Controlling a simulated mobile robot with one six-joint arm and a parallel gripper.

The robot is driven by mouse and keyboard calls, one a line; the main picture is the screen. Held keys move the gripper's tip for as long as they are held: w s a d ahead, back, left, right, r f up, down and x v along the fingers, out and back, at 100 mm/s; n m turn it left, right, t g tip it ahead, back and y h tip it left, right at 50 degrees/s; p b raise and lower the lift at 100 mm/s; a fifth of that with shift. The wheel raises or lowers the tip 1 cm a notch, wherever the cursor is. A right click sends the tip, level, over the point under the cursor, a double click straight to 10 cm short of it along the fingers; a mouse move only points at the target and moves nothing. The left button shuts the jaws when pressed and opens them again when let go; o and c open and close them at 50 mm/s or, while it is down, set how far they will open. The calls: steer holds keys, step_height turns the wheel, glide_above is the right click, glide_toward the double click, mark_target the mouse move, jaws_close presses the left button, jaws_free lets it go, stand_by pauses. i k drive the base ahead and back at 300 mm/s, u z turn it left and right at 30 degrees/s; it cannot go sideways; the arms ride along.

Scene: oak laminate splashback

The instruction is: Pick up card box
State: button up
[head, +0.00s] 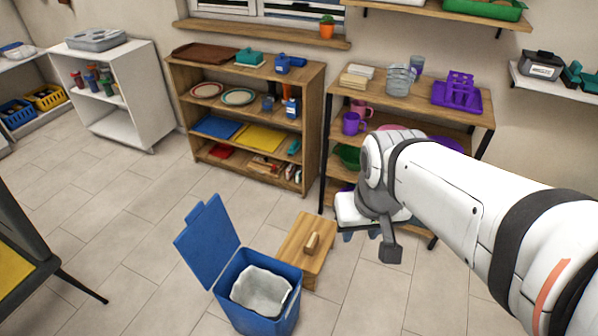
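I cannot single out a card box with certainty. A small dark blue box with a pale patch (291,108) stands upright at the right end of the brown bookcase's second shelf, and it may be the card box. It is too small to read. My gripper (366,234) hangs below the wrist at centre right, pointing down, in front of the right wooden shelf. It is well to the right of and nearer than the blue box.
The brown bookcase (247,145) holds plates, folders and small items. The right wooden shelf (412,101) carries cups and a purple rack, partly behind my arm. A blue bin with its lid open (258,318) and a wooden step box (296,243) stand on the floor.

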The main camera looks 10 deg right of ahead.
mark_target(309, 248)
steer(key=k, duration=1)
steer(key=z, duration=1.4)
steer(key=i, duration=2.05)
steer(key=u, duration=2.35)
steer(key=i, duration=0.95)
steer(key=z, duration=0.15)
